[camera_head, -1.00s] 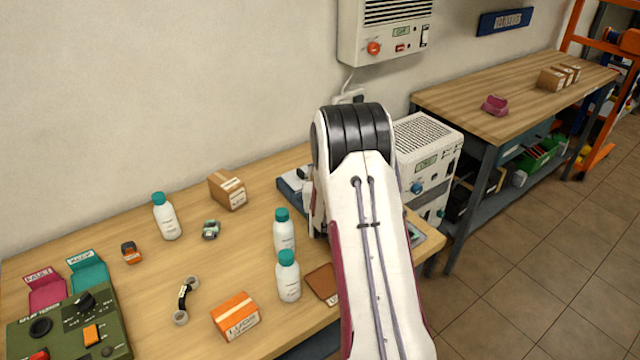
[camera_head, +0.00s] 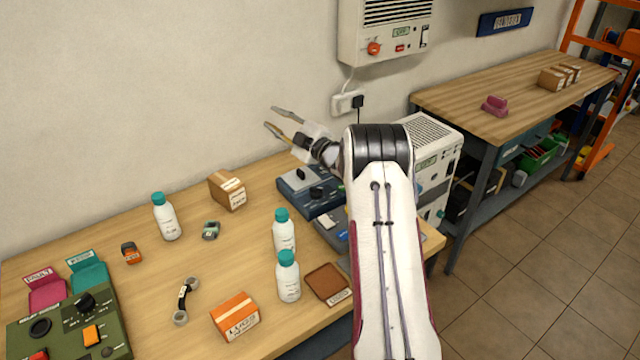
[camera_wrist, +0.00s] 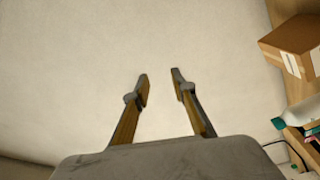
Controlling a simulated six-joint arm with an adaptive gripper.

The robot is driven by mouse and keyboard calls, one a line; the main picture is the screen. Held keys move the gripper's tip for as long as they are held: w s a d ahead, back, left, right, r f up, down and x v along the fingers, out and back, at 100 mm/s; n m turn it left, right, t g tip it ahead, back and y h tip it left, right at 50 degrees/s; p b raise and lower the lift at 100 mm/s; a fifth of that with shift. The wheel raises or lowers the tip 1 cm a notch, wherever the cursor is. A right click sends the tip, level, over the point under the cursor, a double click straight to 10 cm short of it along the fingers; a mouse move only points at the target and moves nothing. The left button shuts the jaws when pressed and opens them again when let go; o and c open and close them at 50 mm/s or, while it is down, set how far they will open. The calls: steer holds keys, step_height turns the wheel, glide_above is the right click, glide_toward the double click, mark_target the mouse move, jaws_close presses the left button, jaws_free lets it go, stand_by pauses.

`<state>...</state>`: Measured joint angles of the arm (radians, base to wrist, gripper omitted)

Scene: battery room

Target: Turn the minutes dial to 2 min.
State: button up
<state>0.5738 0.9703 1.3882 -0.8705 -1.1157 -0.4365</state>
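No label I can read marks a minutes dial. A blue device (camera_head: 300,205) on the bench carries dark knobs, one black dial (camera_head: 317,192) near its right side. A green control box (camera_head: 62,330) at the lower left has a black pointer knob (camera_head: 85,301) and an orange switch. The white wall unit has a red knob (camera_head: 374,48). My gripper (camera_head: 272,118) is raised above the blue device, fingers toward the wall at the left. In the wrist view its fingers (camera_wrist: 160,73) are apart with only wall between them.
Two white bottles with teal caps (camera_head: 288,278) stand in front of the blue device, and a third stands farther left. A brown tray (camera_head: 326,284), an orange box (camera_head: 236,316) and a cardboard box (camera_head: 227,190) are on the bench. A white charger unit stands at the right.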

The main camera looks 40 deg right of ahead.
steer(key=a+n+g+y, duration=0.1)
steer(key=n+y, duration=0.1)
steer(key=n, duration=0.2)
steer(key=n+g+h, duration=0.2)
steer(key=n+g, duration=1.3)
steer(key=n, duration=1.2)
glide_toward(317, 188)
steer(key=shift+s+a+f+n, duration=0.1)
steer(key=shift+n, duration=0.2)
steer(key=shift+x, duration=3.9)
steer(key=shift+c, duration=0.4)
